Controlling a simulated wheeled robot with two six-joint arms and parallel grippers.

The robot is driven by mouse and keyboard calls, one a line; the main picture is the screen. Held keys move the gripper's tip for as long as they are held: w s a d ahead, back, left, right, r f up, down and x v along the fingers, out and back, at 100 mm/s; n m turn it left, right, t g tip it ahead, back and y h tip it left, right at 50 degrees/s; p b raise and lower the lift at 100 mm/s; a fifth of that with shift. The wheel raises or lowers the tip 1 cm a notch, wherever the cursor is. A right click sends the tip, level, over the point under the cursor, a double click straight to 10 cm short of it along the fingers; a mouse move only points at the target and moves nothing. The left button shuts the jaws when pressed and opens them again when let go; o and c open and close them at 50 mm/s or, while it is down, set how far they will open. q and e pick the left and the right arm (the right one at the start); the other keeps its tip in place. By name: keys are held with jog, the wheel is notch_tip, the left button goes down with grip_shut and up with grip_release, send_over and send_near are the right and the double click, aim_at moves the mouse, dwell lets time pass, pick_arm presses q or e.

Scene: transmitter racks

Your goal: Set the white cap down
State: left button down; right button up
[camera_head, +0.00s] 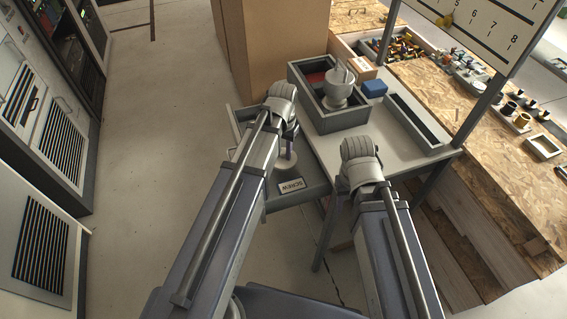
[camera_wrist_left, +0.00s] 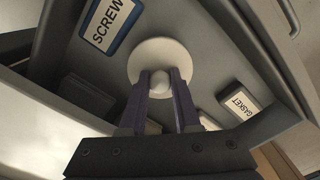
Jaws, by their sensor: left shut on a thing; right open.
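The white cap (camera_wrist_left: 147,52) is a round pale disc with a small knob. In the left wrist view my left gripper (camera_wrist_left: 160,77) has its two fingers closed on the knob. The cap also shows in the head view (camera_head: 286,164), just below my left wrist, over a grey tray with a SCREW label (camera_head: 291,186). The same tray shows a GASKET label (camera_wrist_left: 238,102) in the left wrist view. I cannot tell whether the cap touches the tray floor. My right gripper (camera_head: 360,160) is over the table's front, its fingers mostly hidden by its own wrist.
A grey box (camera_head: 346,119) holding a white pot-like part (camera_head: 341,88) stands on the table. A blue block (camera_head: 374,88) and a long dark slotted tray (camera_head: 418,124) lie to its right. A wooden bench (camera_head: 450,95) carries many small parts. Pale tabletop is free near the middle.

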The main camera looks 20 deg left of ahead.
aim_at(283, 157)
pick_arm(q)
jog(key=shift+f+b, duration=1.75)
jog(key=shift+b, duration=0.05)
jog(key=shift+f, duration=0.15)
jog(key=c, duration=0.6)
grip_release()
notch_tip(283, 157, up, 12)
jog(key=p, duration=1.2)
jog(key=shift+r, duration=0.2)
jog(key=shift+m+y, duration=0.6)
jog(key=shift+m, duration=0.2)
jog(key=s+d, duration=0.3)
jog(key=s, duration=0.1)
jog(key=s+d, duration=0.3)
jog(key=s, duration=0.2)
jog(key=s+d, duration=0.4)
jog(key=s, duration=0.1)
jog(key=shift+d, duration=0.1)
